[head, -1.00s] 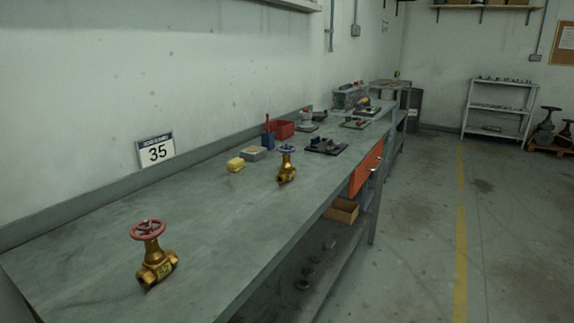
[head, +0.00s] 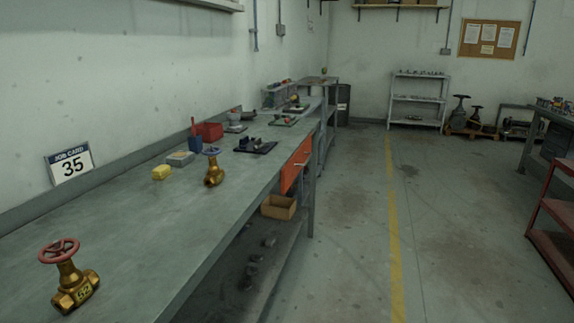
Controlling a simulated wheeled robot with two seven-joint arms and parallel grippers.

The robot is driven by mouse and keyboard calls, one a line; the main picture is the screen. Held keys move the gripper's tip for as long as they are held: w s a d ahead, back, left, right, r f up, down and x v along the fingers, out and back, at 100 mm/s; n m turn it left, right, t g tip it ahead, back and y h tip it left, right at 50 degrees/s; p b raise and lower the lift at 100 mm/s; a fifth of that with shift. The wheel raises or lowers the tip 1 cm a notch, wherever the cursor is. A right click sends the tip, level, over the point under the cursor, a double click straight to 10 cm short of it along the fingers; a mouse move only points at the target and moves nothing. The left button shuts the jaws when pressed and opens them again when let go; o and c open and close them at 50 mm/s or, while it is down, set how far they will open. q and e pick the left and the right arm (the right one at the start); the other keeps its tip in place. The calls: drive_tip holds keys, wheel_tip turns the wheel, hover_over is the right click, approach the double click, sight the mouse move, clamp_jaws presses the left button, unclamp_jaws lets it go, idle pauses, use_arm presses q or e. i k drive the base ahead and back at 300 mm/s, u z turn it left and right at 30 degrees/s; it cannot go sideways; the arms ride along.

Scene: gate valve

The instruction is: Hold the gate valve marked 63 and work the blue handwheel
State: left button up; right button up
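A brass gate valve with a blue handwheel (head: 212,151) stands on the workbench (head: 150,235). Its brass body (head: 213,174) is upright, and any number on it is too small to read. Nearer, at the lower left, stands a second brass gate valve (head: 75,285) with a red handwheel (head: 58,250). A number on its body looks like 62, though I cannot be sure of it. Neither of my grippers is in view, and nothing touches either valve.
A job card sign (head: 70,163) reading 35 leans by the wall. Open floor (head: 350,230) lies right of the bench; a red cart (head: 555,235) stands far right.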

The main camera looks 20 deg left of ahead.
sight(207, 152)
drive_tip(key=z, duration=0.15)
drive_tip(key=i, duration=2.85)
drive_tip(key=u, duration=3.2)
drive_tip(key=k, duration=0.5)
drive_tip(key=z, duration=0.1)
drive_tip(key=i, duration=0.5)
drive_tip(key=u, duration=0.05)
